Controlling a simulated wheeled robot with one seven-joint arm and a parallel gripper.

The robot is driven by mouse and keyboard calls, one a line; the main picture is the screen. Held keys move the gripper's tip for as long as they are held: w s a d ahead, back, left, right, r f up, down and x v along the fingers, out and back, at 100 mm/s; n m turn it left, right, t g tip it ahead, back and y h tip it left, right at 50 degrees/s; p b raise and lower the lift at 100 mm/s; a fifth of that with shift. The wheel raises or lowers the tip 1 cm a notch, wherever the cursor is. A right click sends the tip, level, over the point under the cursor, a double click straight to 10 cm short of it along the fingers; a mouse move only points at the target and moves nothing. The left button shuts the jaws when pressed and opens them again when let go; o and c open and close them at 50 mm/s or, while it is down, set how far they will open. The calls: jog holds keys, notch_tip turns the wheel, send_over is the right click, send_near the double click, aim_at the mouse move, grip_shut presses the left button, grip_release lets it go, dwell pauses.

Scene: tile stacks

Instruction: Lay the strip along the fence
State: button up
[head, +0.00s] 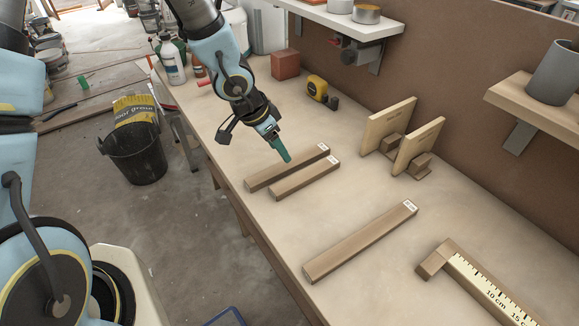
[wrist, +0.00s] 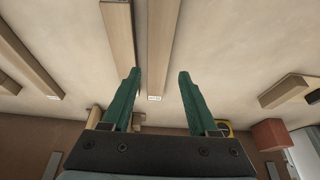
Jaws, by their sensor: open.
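Three brown wooden strips with white end labels lie on the workbench: a far strip (head: 265,176), a middle strip (head: 302,180) and a longer near strip (head: 358,244). The fence (head: 434,262) looks to be the wooden corner piece with a centimetre scale at the lower right, partly cut off by the frame. My gripper (head: 288,160) points down over the far strip, with open green fingers. In the wrist view my gripper (wrist: 158,72) has the far strip (wrist: 163,35) between its fingers, nothing held. The middle strip (wrist: 118,35) lies beside it. The height gap is hard to judge.
Two upright wooden panels (head: 388,125) on blocks stand behind the strips. A yellow tape measure (head: 317,88) and a red block (head: 285,65) sit farther back. A shelf with a grey cup (head: 553,72) overhangs at right. Bench between the middle and near strips is clear.

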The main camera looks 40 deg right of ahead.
aim_at(290, 166)
jog(key=shift+x, duration=3.1)
jog(key=shift+s+d, duration=0.1)
jog(key=shift+d, duration=0.05)
jog(key=shift+c, duration=0.3)
grip_shut()
jog(key=shift+r, duration=0.1)
